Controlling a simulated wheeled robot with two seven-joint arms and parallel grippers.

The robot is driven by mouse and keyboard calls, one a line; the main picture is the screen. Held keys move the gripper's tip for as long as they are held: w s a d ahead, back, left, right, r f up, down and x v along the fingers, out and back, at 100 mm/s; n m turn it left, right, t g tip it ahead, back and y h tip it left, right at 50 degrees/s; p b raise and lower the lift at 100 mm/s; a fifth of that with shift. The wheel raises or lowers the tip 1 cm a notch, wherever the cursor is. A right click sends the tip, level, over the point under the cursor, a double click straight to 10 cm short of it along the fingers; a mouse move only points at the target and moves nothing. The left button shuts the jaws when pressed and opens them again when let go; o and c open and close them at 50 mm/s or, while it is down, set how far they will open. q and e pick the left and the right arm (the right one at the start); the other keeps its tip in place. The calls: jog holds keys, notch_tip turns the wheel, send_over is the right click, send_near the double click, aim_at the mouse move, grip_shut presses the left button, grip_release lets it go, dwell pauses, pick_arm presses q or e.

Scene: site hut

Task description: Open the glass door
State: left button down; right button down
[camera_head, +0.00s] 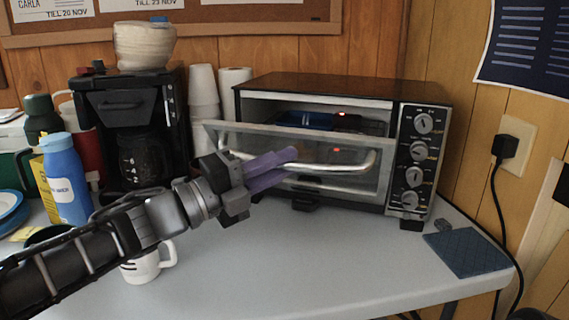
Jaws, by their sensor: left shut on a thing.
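The toaster oven (330,86) stands at the back of the counter. Its glass door (345,185) is tilted partly open, leaning outward at the top, and the lit inside shows above it. A curved metal handle (345,167) runs across the door. My left gripper (290,166) comes in from the left with its purple fingers at the handle's left part. It is shut on the handle, and the fingers hide the place where they meet it. My right gripper is not in the view.
A black coffee maker (120,105), stacked white cups (203,90) and a blue bottle (66,178) stand left of the oven. A white mug (150,264) is beside my left arm. A blue cloth (470,252) lies at the right. The counter's front (290,275) is clear.

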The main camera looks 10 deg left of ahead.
pick_arm(q)
jog(key=shift+f, duration=0.15)
jog(key=c, duration=1.4)
grip_release()
jog(key=shift+s+a, duration=0.1)
jog(key=p+v, duration=0.1)
jog(key=v, duration=0.6)
jog(key=shift+s+a+p, duration=0.25)
jog(key=shift+p, duration=0.05)
jog(key=shift+a, duration=0.1)
